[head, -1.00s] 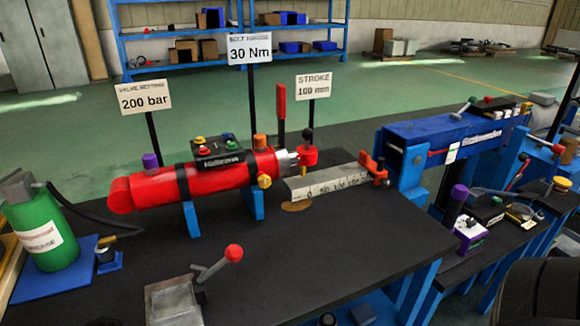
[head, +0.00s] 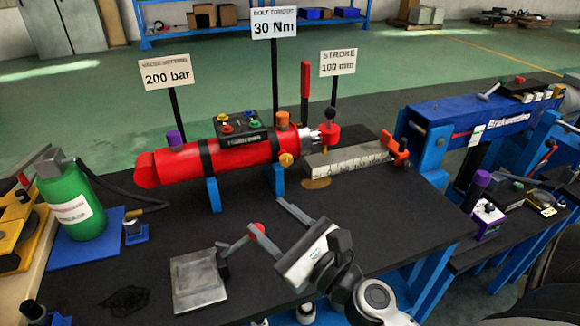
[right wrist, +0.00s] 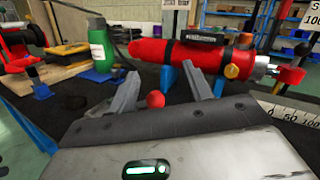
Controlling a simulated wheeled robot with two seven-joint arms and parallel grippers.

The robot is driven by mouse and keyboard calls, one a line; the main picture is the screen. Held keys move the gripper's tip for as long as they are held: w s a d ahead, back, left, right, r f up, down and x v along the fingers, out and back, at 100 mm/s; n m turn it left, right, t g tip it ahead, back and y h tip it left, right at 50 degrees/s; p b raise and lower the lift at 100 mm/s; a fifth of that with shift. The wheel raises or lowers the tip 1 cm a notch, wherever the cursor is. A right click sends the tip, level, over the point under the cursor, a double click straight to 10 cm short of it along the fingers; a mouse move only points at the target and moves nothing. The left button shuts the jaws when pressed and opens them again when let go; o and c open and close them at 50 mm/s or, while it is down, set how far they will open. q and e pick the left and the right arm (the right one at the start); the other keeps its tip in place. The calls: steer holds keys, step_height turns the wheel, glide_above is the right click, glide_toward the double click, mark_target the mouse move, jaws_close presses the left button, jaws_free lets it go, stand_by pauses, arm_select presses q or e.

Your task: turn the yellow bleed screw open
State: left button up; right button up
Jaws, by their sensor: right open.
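The yellow bleed screw (head: 286,159) sits on the lower right side of the red cylinder (head: 178,168), near its rod end. In the right wrist view the screw (right wrist: 231,71) shows as a round yellow knob on the cylinder (right wrist: 196,64), to the right of the fingers. My right gripper (head: 266,215) is open and empty, in front of and below the screw and apart from it. Its two fingers also show in the right wrist view (right wrist: 158,82), with the red lever ball between them in the picture. My left gripper is not in view.
A lever with a red ball (head: 257,230) on a metal block (head: 198,282) stands close to my right gripper. A steel scale (head: 345,162) lies right of the screw. A green bottle (head: 82,208) stands at left. The black bench top between block and cylinder is clear.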

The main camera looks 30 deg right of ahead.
steer(key=d+f+m+g+h, duration=0.1)
steer(key=d+f+m+h, duration=0.3)
steer(key=d+m+h, duration=0.9)
steer(key=m+y+p, duration=0.2)
steer(key=m+y, duration=0.2)
steer(key=y, duration=0.1)
glide_toward(287, 162)
steer(key=x, duration=0.8)
steer(key=shift+w, duration=0.2)
steer(key=shift+g, duration=0.3)
steer(key=c, duration=1)
